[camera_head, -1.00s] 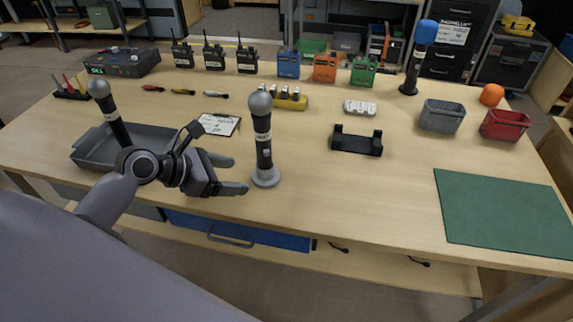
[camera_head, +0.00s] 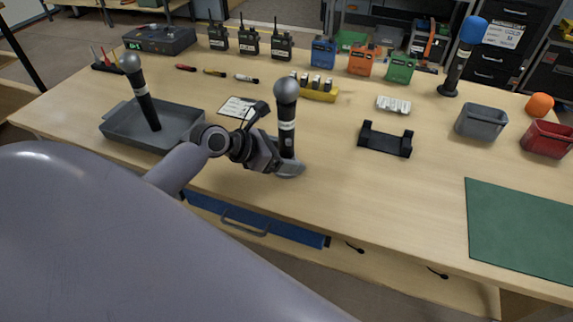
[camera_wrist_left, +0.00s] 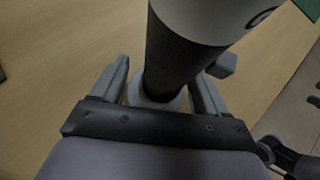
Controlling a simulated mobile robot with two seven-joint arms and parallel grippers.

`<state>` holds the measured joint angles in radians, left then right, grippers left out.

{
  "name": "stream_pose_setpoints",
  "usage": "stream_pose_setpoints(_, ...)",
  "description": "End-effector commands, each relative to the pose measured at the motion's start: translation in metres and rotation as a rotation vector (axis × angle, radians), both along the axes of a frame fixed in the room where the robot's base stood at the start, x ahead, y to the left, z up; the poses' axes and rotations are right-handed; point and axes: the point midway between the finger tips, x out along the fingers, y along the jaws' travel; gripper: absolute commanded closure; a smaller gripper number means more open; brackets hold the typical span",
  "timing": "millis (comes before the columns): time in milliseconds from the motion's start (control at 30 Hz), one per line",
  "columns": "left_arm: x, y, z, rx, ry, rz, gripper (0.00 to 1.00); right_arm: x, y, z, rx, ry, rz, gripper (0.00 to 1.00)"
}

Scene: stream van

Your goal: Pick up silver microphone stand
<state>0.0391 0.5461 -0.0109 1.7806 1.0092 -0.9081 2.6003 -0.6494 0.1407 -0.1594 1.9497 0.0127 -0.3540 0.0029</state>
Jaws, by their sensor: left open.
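The silver microphone stand (camera_head: 286,92) stands upright near the table's front edge, holding a black microphone with a silver head and a pale label band. My left gripper (camera_head: 284,165) is low around its lower part. In the left wrist view, the dark shaft (camera_wrist_left: 180,55) rises between the two open fingers (camera_wrist_left: 162,88), with its pale round base (camera_wrist_left: 152,102) below. A gap shows beside the left finger; contact on the right side is hard to tell. Part of the base is hidden behind the gripper in the head view.
A second silver-headed microphone (camera_head: 141,90) leans in a grey tray (camera_head: 118,130) at the left. A clipboard (camera_head: 236,106) and yellow rack (camera_head: 318,96) lie behind the stand. A black cradle (camera_head: 385,143) is to the right. The table between the stand and the green mat (camera_head: 520,225) is clear.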

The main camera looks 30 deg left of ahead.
Motion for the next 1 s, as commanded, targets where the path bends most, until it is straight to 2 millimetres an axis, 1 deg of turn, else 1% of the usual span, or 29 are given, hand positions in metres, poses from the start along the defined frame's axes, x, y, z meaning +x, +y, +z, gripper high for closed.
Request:
stream_pose_setpoints(167,0.0,0.0,0.0,0.0,0.0,0.0,0.26,0.0,0.0,0.0,0.0,0.001,0.0,0.24)
stream_pose_setpoints(200,0.0,0.0,0.0,0.0,0.0,0.0,0.32,0.0,0.0,0.0,0.0,0.001,0.0,0.24)
stream_pose_setpoints(267,0.0,0.0,0.0,0.0,0.0,0.0,0.52,0.0,0.0,0.0,0.0,0.001,0.0,0.24)
stream_pose_setpoints(300,0.0,0.0,0.0,0.0,0.0,0.0,0.65,0.0,0.0,0.0,0.0,0.001,0.0,0.24)
stream_pose_setpoints(367,0.0,0.0,0.0,0.0,0.0,0.0,0.84,0.0,0.0,0.0,0.0,0.001,0.0,0.24)
stream_pose_setpoints(400,0.0,0.0,0.0,0.0,0.0,0.0,0.86,0.0,0.0,0.0,0.0,0.001,0.0,0.24)
stream_pose_setpoints(667,0.001,0.0,0.003,-0.001,-0.004,0.0,0.86,0.0,0.0,0.0,0.0,0.001,0.0,0.24)
stream_pose_setpoints(767,0.001,0.0,0.007,-0.001,-0.005,0.0,0.86,0.0,0.0,0.002,0.001,0.001,-0.001,0.24)
stream_pose_setpoints(867,0.001,0.0,0.016,-0.001,-0.006,0.001,0.86,0.0,0.0,0.004,0.001,0.001,-0.001,0.24)
stream_pose_setpoints(967,0.001,0.0,0.032,-0.001,-0.008,0.0,0.86,0.0,0.0,0.008,0.001,0.001,-0.001,0.24)
stream_pose_setpoints(1000,0.001,0.0,0.04,-0.001,-0.008,-0.001,0.86,0.0,0.0,0.01,0.001,0.001,-0.001,0.24)
